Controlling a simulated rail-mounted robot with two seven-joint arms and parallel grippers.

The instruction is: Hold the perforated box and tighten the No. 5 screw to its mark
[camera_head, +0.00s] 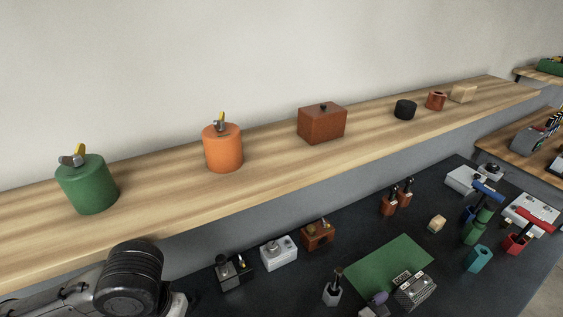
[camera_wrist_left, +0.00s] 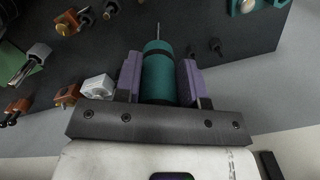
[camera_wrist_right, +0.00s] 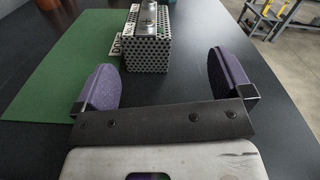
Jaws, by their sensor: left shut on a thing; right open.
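My left gripper (camera_wrist_left: 160,78) is shut on a teal cylindrical handle with a black band and a thin shaft, which looks like a screwdriver (camera_wrist_left: 158,72). The No. 5 screw and its mark cannot be made out.
A wooden shelf (camera_head: 270,168) runs above the dark bench (camera_head: 450,190), bearing a green canister (camera_head: 87,186), an orange canister (camera_head: 223,150) and a brown box (camera_head: 322,124). Several small devices and tool holders crowd the bench. The green mat is clear left of the perforated box.

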